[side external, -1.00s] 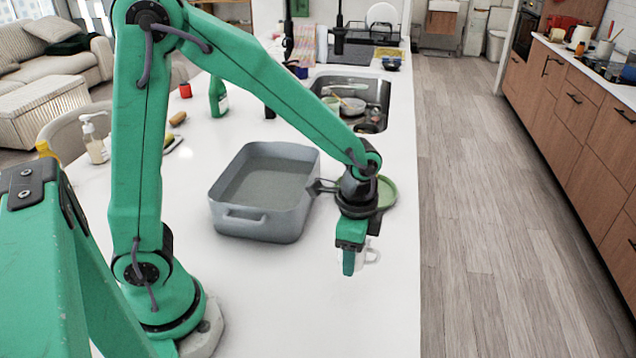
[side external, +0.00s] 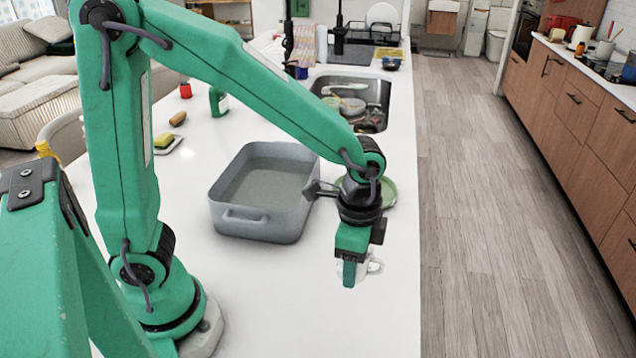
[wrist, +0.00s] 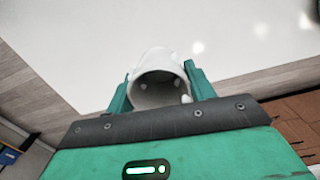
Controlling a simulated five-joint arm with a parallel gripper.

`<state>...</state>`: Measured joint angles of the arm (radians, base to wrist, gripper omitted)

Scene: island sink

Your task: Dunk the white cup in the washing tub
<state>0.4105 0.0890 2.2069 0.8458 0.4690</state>
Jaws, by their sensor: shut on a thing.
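The white cup (side external: 374,265) is between the fingers of my gripper (side external: 352,272), to the right of the washing tub and nearer the camera. Its handle shows on the right; the fingers hide part of its body. In the wrist view the cup (wrist: 158,62) sits between the two green fingers of my gripper (wrist: 159,86), with its open mouth showing. I cannot tell whether its far end touches the counter. The washing tub (side external: 262,226) is a grey rectangular basin with end handles, holding greyish liquid. The cup is outside it.
A green plate (side external: 388,190) lies behind my wrist, partly hidden. The sink (side external: 378,92) with dishes is farther back.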

